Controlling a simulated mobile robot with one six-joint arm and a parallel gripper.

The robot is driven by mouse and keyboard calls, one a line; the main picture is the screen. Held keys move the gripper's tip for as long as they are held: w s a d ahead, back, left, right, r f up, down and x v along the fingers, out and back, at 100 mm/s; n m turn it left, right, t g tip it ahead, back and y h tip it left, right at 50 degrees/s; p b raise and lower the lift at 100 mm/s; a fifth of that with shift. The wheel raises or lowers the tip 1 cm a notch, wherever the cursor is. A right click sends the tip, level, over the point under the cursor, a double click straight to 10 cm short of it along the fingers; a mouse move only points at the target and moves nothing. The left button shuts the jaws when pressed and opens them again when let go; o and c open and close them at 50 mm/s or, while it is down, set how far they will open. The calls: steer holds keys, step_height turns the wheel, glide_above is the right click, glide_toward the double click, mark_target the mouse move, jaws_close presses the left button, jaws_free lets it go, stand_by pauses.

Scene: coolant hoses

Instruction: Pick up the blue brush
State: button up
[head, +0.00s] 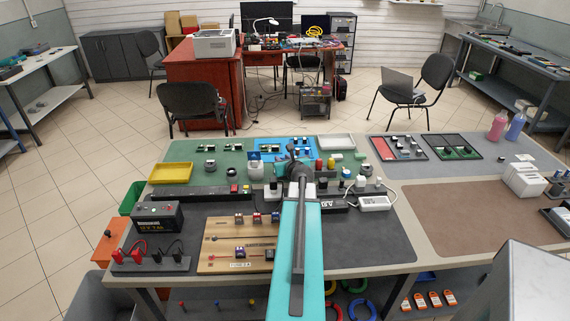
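I cannot make out a blue brush for certain in the head view. A small blue item (254,155) stands near the middle of the table's green mat, but it is too small to tell what it is. My teal arm reaches forward over the table from the bottom edge. Its dark end (296,166) is over the middle of the table. The fingers of my gripper cannot be told apart there, nor whether they hold anything. My arm hides part of the table beneath it.
A black battery (157,217) and a wooden board (238,245) with switches are left of my arm. A yellow tray (170,173) lies at the back left and a white power strip (375,203) to the right. The brown mat (470,208) has clear room.

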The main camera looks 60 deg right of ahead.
steer(key=shift+p+x, duration=0.5)
steer(key=shift+x, duration=1.85)
steer(key=shift+a, duration=0.15)
jaws_close()
